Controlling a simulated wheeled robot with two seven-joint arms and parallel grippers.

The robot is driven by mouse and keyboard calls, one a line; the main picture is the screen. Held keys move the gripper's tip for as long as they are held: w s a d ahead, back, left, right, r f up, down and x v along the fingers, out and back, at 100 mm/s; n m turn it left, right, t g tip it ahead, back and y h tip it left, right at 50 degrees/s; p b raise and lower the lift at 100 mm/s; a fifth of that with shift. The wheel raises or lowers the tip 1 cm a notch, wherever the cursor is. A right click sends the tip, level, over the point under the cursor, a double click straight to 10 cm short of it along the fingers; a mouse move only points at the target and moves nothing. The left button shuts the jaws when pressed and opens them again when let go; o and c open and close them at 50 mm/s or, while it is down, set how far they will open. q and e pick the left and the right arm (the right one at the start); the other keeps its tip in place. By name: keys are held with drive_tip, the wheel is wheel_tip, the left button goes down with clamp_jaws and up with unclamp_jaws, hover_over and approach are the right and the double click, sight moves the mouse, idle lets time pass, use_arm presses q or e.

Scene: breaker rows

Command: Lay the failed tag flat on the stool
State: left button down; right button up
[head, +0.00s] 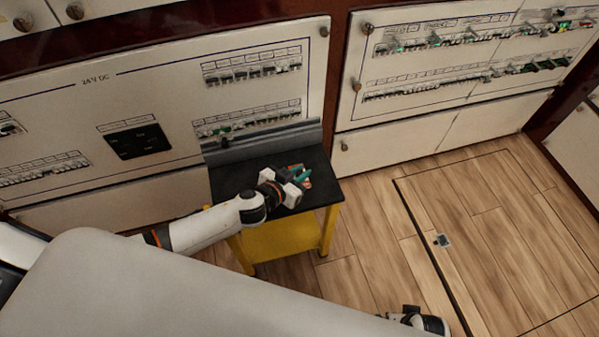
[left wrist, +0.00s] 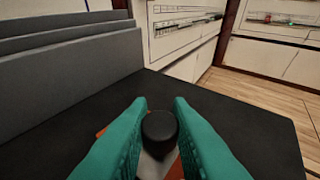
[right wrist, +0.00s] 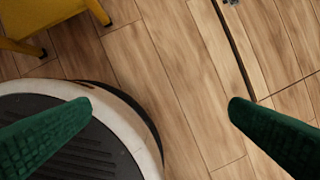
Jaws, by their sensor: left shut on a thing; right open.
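The stool (head: 326,192) has a black top and a yellow frame and stands before the left panel. Its black top (left wrist: 235,120) fills much of the left wrist view. My left gripper (head: 304,177) is low over the stool top, its green fingers (left wrist: 160,108) closed around a black round knob (left wrist: 160,127). Below the knob shows a flat orange-red and pale piece, seemingly the tag (left wrist: 152,166), mostly hidden by the fingers. I cannot tell whether it touches the top. My right gripper (right wrist: 160,106) is open and empty above the floor.
Grey upright ridges (head: 262,142) run along the stool's back edge. Breaker panels (head: 235,75) stand behind, with another (head: 460,65) to the right. A floor hatch (head: 500,235) lies in the wood floor at right.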

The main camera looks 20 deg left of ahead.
use_arm(q)
drive_tip(key=shift+f, duration=0.15)
drive_tip(key=c, duration=1.3)
unclamp_jaws()
use_arm(e)
drive_tip(key=shift+w+r, duration=0.15)
drive_tip(key=shift+r, duration=0.2)
use_arm(q)
drive_tip(key=shift+r, duration=0.2)
drive_tip(key=shift+p+v, duration=0.3)
drive_tip(key=shift+v, duration=0.9)
drive_tip(key=v, duration=0.8)
drive_tip(key=shift+f+p, duration=0.1)
drive_tip(key=shift+p, duration=0.3)
drive_tip(key=shift+v, duration=0.8)
use_arm(e)
drive_tip(key=s+f, duration=0.1)
drive_tip(key=f, duration=0.2)
drive_tip(key=s+f, duration=0.1)
drive_tip(key=f, duration=0.1)
drive_tip(key=shift+s+d, duration=0.2)
drive_tip(key=shift+s, duration=0.1)
